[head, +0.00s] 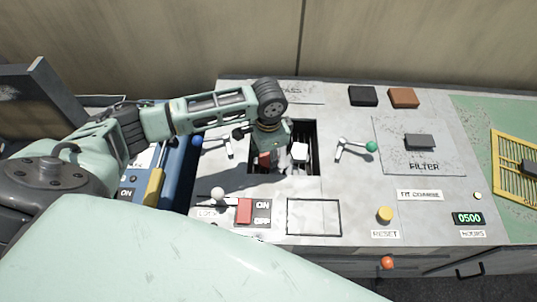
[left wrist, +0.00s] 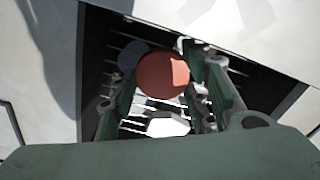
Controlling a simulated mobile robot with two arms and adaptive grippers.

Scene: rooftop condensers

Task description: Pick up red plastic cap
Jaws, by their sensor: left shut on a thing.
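The red plastic cap (left wrist: 160,78) shows as a round red disc between the fingers of my left gripper (left wrist: 165,95) in the left wrist view. The fingers are shut on it. In the head view my left gripper (head: 268,152) reaches down into the dark rectangular opening (head: 311,163) in the grey panel. A bit of red from the cap (head: 264,160) shows there, mostly hidden by the gripper. Whether the cap touches anything below cannot be told. My right gripper is out of view.
Levers with a green knob (head: 371,147) and a blue knob (head: 197,141) flank the opening. A red ON/OFF switch (head: 244,211) and a yellow reset button (head: 385,214) are nearer.

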